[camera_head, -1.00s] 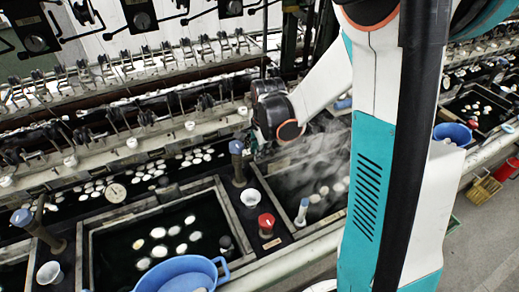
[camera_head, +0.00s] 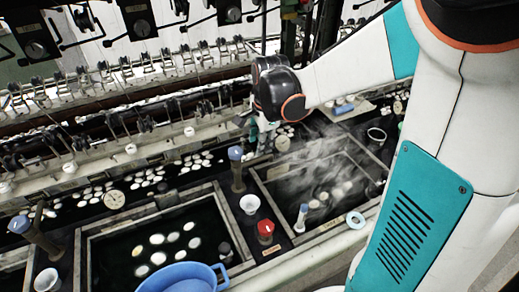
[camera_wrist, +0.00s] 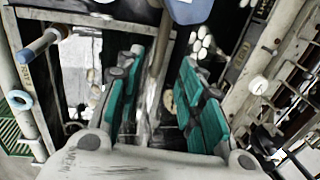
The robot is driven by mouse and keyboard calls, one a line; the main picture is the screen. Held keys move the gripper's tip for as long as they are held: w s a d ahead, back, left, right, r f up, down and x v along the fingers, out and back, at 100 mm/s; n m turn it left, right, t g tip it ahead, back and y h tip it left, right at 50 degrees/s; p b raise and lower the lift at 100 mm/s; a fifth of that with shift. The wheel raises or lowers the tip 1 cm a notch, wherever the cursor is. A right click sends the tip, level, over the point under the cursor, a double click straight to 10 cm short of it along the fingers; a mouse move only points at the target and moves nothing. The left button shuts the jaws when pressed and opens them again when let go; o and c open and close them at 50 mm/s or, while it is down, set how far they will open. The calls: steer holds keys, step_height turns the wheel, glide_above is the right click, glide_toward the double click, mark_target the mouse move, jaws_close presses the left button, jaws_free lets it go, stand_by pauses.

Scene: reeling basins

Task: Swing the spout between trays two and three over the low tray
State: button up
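A spout post with a blue cap (camera_head: 237,165) stands between the left black tray (camera_head: 90,240) and the steaming right tray (camera_head: 262,195). My gripper (camera_head: 262,140) is behind and to the right of this post, above the back edge of the steaming tray, apparently apart from the post. In the wrist view my gripper's teal fingers (camera_wrist: 157,98) are spread apart, with a greyish-brown bar (camera_wrist: 160,50) showing between them. I cannot tell whether the bar is touched or lies below. A blue cap (camera_wrist: 190,10) shows at the top edge. Which tray is the low one is unclear.
A blue basin (camera_head: 183,278), a white cup (camera_head: 250,204) and a red knob (camera_head: 265,228) stand near the front. Another blue-capped post (camera_head: 35,235) is at the left. Rows of machine fittings (camera_head: 130,75) run along the back. Steam drifts over the right tray.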

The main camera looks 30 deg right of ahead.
steer(key=shift+s+r, duration=0.2)
steer(key=shift+r, duration=0.8)
steer(key=shift+s+r, duration=0.2)
steer(key=shift+r, duration=0.75)
